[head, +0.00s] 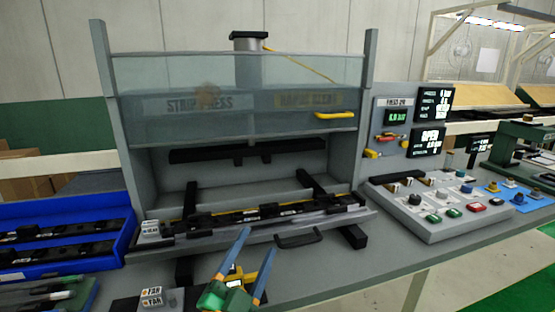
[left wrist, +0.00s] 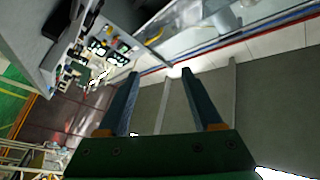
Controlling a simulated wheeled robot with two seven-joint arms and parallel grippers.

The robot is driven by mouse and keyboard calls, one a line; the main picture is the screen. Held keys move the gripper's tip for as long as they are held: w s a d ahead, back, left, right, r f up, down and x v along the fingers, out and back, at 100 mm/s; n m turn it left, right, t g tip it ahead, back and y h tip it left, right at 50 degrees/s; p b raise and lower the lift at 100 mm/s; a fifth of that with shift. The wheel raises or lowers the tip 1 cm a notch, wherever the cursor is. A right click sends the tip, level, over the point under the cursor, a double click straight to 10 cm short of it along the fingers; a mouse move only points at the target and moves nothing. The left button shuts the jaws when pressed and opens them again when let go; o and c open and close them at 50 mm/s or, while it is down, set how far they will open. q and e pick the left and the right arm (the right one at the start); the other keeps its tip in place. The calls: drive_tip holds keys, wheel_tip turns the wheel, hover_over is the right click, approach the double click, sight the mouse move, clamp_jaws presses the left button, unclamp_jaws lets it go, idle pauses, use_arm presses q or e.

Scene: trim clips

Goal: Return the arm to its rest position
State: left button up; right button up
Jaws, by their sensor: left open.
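My left gripper (head: 250,262) shows at the bottom centre of the head view, in front of the press. Its two blue fingers are spread apart with nothing between them. In the left wrist view the same open gripper (left wrist: 160,85) points past the press, with the wall and control panel behind it. My right gripper is not in view. The press (head: 137,168) stands behind the left gripper, with a clear raised guard and a long row of dark clips (head: 265,216) along its front bed.
A blue bin (head: 122,235) with dark parts stands at the left. A button console (head: 440,229) and display panel (head: 368,130) are at the right. A black handle (head: 298,240) projects from the press front.

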use_arm(q)
drive_tip(key=s+a+f+n+g+y, duration=0.2)
drive_tip(key=s+a+f+n+g, duration=0.1)
drive_tip(key=f, duration=0.4)
drive_tip(key=s+a+f+n+g+y, duration=0.2)
drive_tip(key=a+f, duration=0.1)
drive_tip(key=f, duration=0.3)
drive_tip(key=s+a+f+n+g+y, duration=0.2)
drive_tip(key=s+a+f+n+g, duration=0.1)
drive_tip(key=f, duration=0.4)
drive_tip(key=s+a+f+n+g+y, duration=0.1)
drive_tip(key=s+a+f+g, duration=0.1)
drive_tip(key=s+f+g, duration=0.45)
drive_tip(key=s+a+f+n+g, duration=0.2)
drive_tip(key=s+f, duration=0.1)
drive_tip(key=s, duration=0.7)
wheel_tip(320, 180, down, 16)
drive_tip(key=s+f+g, duration=0.1)
drive_tip(key=s, duration=0.1)
drive_tip(key=s+a+f+g, duration=0.1)
drive_tip(key=s+f, duration=0.8)
drive_tip(key=s, duration=0.3)
drive_tip(key=shift+a+f+m, duration=0.3)
drive_tip(key=shift+f+m, duration=0.05)
drive_tip(key=shift+m, duration=0.05)
